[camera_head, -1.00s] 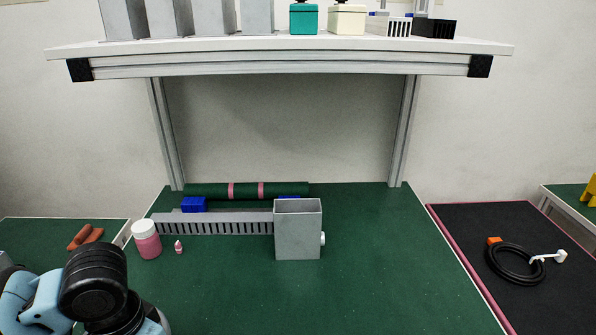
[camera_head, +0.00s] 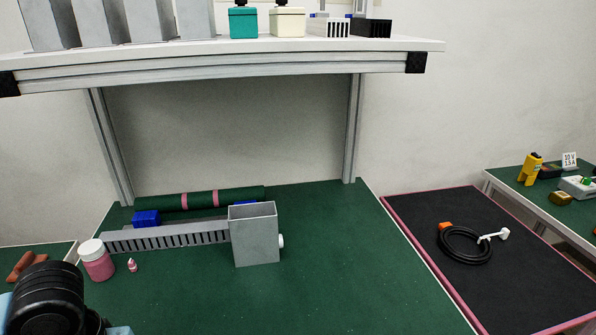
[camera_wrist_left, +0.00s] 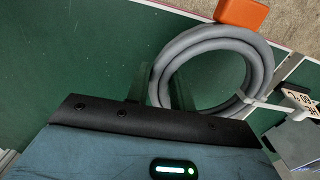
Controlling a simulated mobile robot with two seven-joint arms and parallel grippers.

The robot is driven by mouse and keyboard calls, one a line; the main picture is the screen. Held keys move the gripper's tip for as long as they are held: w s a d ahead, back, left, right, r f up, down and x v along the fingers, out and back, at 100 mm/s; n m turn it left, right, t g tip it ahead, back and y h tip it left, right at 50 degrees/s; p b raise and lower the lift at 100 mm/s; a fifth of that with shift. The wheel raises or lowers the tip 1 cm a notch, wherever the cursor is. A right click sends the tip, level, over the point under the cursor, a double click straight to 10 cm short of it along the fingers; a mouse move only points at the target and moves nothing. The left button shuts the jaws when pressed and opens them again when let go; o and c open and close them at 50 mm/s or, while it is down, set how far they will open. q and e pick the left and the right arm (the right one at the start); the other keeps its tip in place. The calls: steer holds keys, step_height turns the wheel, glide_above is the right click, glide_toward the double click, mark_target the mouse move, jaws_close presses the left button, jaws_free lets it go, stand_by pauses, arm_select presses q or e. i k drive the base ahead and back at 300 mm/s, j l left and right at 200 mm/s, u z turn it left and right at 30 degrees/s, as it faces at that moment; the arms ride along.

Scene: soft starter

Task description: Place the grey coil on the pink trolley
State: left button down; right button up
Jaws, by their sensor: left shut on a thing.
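The grey coil (camera_wrist_left: 212,38) shows in the left wrist view as a thick grey ring with an orange end block and a white tie with a tag. My left gripper (camera_wrist_left: 160,86) is shut on the near left side of the ring. In the head view only part of my left arm shows at the lower left; the gripper and grey coil are out of that view. The pink trolley (camera_head: 413,220) stands at the right, with a black top and pink edges. A black coil (camera_head: 465,259) with an orange end and white tag lies on its far part. My right gripper is not in view.
The green workbench (camera_head: 330,270) carries a grey open box (camera_head: 255,240), a slotted grey duct (camera_head: 170,238) and a pink bottle (camera_head: 98,265). A shelf (camera_head: 220,60) hangs above its back. The trolley's near part is clear. Another green table (camera_head: 510,190) stands beyond the trolley.

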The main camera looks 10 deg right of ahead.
mark_target(513, 289)
steer(key=z, duration=2)
steer(key=i+l, duration=0.25)
steer(key=i, duration=0.25)
steer(key=i+l, duration=0.2)
steer(key=i, duration=0.3)
